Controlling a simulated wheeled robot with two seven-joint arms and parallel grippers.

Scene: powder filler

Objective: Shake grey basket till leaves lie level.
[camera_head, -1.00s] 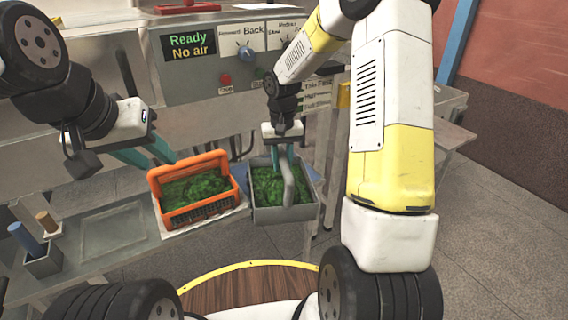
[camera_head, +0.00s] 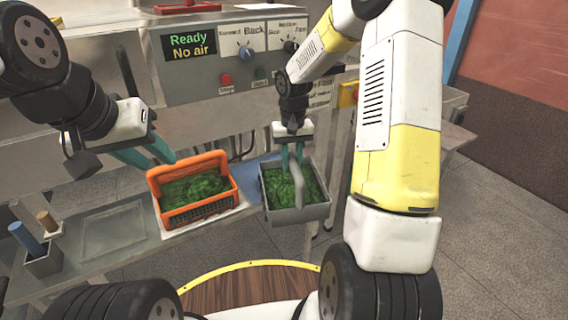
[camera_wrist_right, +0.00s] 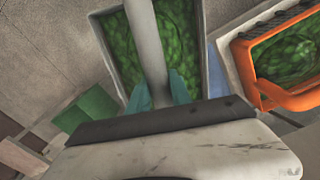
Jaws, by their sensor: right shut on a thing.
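The grey basket (camera_head: 296,214) is filled with green leaves (camera_head: 283,187) and hangs by its grey handle from my right gripper (camera_head: 292,160). It is tilted a little in the head view. In the right wrist view, my right gripper (camera_wrist_right: 160,92) is shut on the handle (camera_wrist_right: 146,45), and leaves (camera_wrist_right: 180,40) show on both sides of it. The leaves look fairly spread, but I cannot tell whether they lie level. My left gripper (camera_head: 152,158) is beside the orange basket (camera_head: 197,218); I cannot tell whether it touches it or how far its fingers are apart.
The orange basket holds leaves too and stands on a pale mat on the bench (camera_head: 112,228), just left of the grey basket. A machine panel (camera_head: 235,65) reading "Ready / No air" stands behind. Floor lies open at right.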

